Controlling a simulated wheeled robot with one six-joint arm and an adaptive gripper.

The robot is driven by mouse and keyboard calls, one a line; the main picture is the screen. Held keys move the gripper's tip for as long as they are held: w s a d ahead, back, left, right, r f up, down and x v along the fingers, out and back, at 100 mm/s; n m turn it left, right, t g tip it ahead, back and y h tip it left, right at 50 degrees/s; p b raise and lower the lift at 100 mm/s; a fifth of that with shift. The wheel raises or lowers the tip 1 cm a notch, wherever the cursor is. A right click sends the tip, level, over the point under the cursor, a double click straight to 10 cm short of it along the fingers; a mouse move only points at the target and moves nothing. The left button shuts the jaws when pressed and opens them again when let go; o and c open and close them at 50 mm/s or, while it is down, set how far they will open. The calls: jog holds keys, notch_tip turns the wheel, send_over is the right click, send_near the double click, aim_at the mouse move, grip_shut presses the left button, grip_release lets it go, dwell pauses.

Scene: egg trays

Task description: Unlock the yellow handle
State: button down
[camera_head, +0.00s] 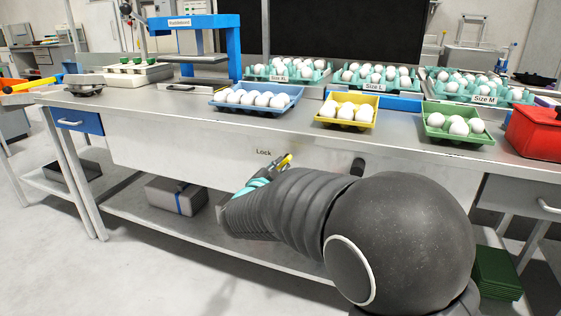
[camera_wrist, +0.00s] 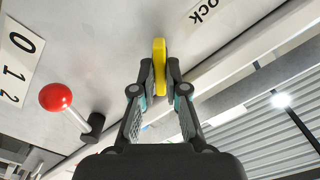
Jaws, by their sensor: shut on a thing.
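The yellow handle (camera_head: 284,160) sits on the front panel of the table, just to the right of the word "Lock" (camera_head: 263,152). In the wrist view the yellow handle (camera_wrist: 159,62) stands out from the panel between the two fingers. My gripper (camera_wrist: 161,88) is shut on it, one finger on each side. In the head view my gripper (camera_head: 264,172) is partly hidden behind my arm. The handle's lower part is covered by the fingers in the wrist view.
In the wrist view a red ball-topped lever (camera_wrist: 56,97) stands beside a plate marked 0, 1, 2 (camera_wrist: 18,58). Blue (camera_head: 221,103), yellow (camera_head: 345,122) and green (camera_head: 443,135) egg trays stand along the table's front edge. A grey box (camera_head: 176,196) lies on the lower shelf.

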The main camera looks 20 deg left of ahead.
jog(key=shift+n, duration=0.3)
jog(key=n, duration=0.3)
jog(key=shift+n, duration=0.4)
jog(key=shift+f+n, duration=0.1)
jog(key=shift+n, duration=0.2)
jog(key=shift+n, duration=1.8)
jog(key=c, duration=1.1)
grip_release()
